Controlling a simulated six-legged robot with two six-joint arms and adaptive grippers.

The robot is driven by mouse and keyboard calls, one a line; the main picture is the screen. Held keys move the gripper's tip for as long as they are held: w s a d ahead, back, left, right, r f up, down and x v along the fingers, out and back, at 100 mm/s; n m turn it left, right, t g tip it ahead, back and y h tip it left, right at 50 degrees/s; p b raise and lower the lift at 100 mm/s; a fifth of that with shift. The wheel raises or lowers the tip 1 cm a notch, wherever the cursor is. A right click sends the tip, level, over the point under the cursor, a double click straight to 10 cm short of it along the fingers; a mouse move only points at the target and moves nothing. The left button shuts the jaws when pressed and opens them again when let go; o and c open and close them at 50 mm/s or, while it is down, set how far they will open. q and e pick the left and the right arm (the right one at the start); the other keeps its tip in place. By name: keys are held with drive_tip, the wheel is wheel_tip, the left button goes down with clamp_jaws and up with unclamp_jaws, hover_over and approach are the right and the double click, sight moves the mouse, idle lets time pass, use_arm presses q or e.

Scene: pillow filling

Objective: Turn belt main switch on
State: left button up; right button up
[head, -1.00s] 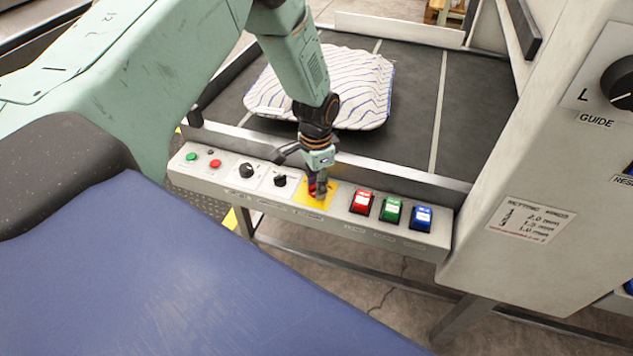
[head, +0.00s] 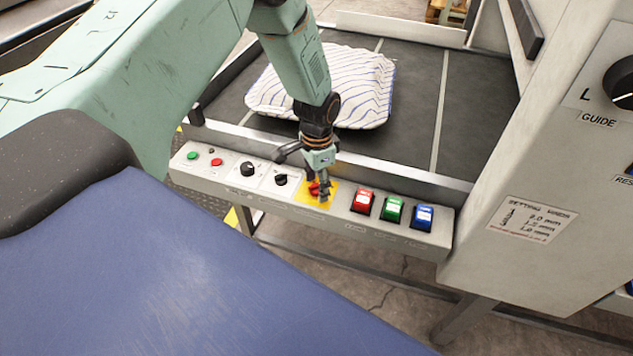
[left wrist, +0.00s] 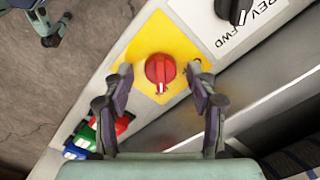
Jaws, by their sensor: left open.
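The belt main switch is a red rotary knob (left wrist: 160,69) on a yellow plate (left wrist: 180,37) in the left wrist view. In the head view the red knob (head: 314,188) is partly hidden by my left gripper (head: 322,193), and the yellow plate (head: 329,204) shows around it. The left gripper also shows in the left wrist view (left wrist: 160,80), its fingers open on both sides of the knob with gaps visible. I cannot tell whether a finger touches it. A white mark on the knob points toward the gripper.
The control panel (head: 340,224) also carries black selector knobs (head: 247,170) and red (head: 362,201), green (head: 392,210) and blue (head: 423,217) rockers to the right. A striped pillow (head: 350,85) lies on the dark belt (head: 475,120) behind. A grey machine cabinet (head: 560,180) stands at the right.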

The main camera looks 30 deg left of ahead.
sight(317, 185)
use_arm(q)
wheel_tip(317, 185, up, 12)
idle(0.5)
idle(0.4)
drive_tip(key=s+d+f+n+t, duration=0.4)
drive_tip(key=s+d+f+n, duration=0.15)
drive_tip(key=f, duration=0.35)
drive_tip(key=s+d+f+g, duration=0.1)
drive_tip(key=s+f, duration=0.1)
drive_tip(key=s, duration=0.7)
drive_tip(key=s+f+n+g, duration=0.1)
drive_tip(key=s+f, duration=0.2)
drive_tip(key=s, duration=0.5)
drive_tip(key=s+d+f+g, duration=0.1)
drive_tip(key=s+f+g, duration=0.1)
drive_tip(key=s, duration=0.7)
drive_tip(key=shift+s+d+f+b, duration=0.3)
drive_tip(key=shift+f+b, duration=0.1)
drive_tip(key=shift+f, duration=0.3)
